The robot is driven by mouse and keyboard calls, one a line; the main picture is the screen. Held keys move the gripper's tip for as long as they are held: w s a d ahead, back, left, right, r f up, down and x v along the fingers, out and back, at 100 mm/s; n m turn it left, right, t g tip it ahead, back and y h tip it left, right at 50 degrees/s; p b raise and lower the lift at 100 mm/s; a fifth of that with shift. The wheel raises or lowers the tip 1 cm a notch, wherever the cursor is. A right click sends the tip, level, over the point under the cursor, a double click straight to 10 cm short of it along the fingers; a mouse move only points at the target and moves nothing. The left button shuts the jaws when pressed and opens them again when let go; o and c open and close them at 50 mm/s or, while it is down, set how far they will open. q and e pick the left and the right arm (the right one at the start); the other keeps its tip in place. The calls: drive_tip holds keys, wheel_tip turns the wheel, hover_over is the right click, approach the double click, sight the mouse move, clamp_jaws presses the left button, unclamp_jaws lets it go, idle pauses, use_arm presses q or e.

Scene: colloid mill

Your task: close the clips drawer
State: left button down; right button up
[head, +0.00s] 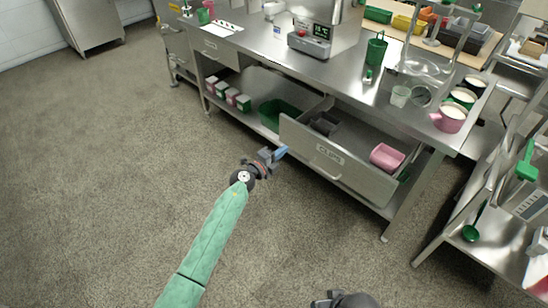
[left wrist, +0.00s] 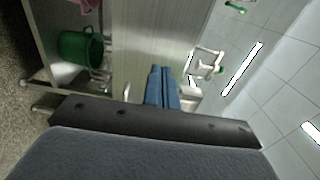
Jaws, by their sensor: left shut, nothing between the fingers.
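The clips drawer (head: 333,163) is pulled out below the steel table. Its front carries the label "CLIPS" and a bar handle. A pink tray (head: 387,157) and a dark grey tray (head: 325,124) sit inside. My left gripper (head: 279,154) is shut and empty, its blue fingertips close to the left end of the drawer front; I cannot tell whether they touch. In the left wrist view the blue fingers (left wrist: 162,88) lie together in front of a flat steel panel (left wrist: 150,35). My right gripper (head: 345,300) shows only partly at the bottom edge, its fingers unclear.
A green bin (head: 278,113) and several small boxes (head: 232,96) stand on the shelf left of the drawer. Pink mug (head: 450,117) and other cups stand on the table's right end. A steel rack (head: 470,243) stands at right. The floor in front is clear.

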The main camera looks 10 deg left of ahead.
sight(299, 138)
use_arm(q)
drive_tip(key=x, duration=0.7)
idle(0.3)
